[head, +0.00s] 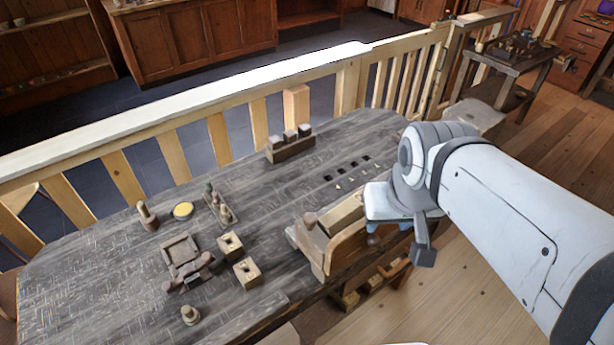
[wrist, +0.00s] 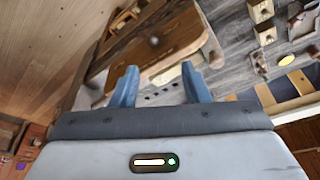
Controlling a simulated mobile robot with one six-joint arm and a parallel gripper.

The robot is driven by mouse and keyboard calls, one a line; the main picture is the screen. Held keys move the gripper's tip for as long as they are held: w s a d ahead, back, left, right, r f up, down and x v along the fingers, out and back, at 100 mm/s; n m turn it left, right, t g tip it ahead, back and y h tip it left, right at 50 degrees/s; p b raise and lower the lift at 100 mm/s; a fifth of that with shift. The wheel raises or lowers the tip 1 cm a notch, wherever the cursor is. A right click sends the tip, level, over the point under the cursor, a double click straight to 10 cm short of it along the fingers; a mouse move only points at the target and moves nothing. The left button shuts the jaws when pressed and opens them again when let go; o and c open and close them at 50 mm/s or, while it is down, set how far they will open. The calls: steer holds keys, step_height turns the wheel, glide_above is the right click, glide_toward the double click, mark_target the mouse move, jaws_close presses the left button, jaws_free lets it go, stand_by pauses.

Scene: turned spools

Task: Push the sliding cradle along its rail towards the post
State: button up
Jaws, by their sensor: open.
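A brown wooden piece with a raised side and a lighter top, which looks like the cradle (head: 348,243), sits at the front edge of the grey table. A short round knob (head: 310,220) stands at its left end; I cannot tell whether this is the post. The rail cannot be made out clearly. My gripper (head: 390,229) is at the right end of the wooden piece, partly hidden by my wrist. In the wrist view its two blue fingers (wrist: 160,86) are apart with nothing between them, and the wooden piece (wrist: 150,48) lies beyond their tips. Contact cannot be told.
Square blocks with holes (head: 246,272), a square tray (head: 180,250), a yellow disc (head: 183,210) and a peg on a block (head: 147,216) stand on the left. A wooden rack (head: 290,149) stands at the back. The middle of the table is mostly clear. A railing (head: 215,140) runs behind.

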steer(key=shift+o, duration=0.9)
steer(key=w+a+f+n+g+b, duration=0.2)
steer(key=w+a+n, duration=0.3)
steer(key=w, duration=0.3)
steer(key=shift+w+a+f+n+b, duration=0.35)
steer(key=shift+a+n+b, duration=0.1)
steer(key=shift+a, duration=0.35)
steer(key=n+g+b, duration=0.1)
steer(key=n, duration=0.3)
glide_above(310, 217)
step_height(310, 217, down, 3)
steer(key=shift+d+r+m, duration=0.1)
steer(key=shift+m, duration=0.15)
steer(key=shift+w+f, duration=0.1)
steer(key=shift+f, duration=0.2)
step_height(310, 217, down, 7)
steer(key=shift+f, duration=0.1)
jaws_close()
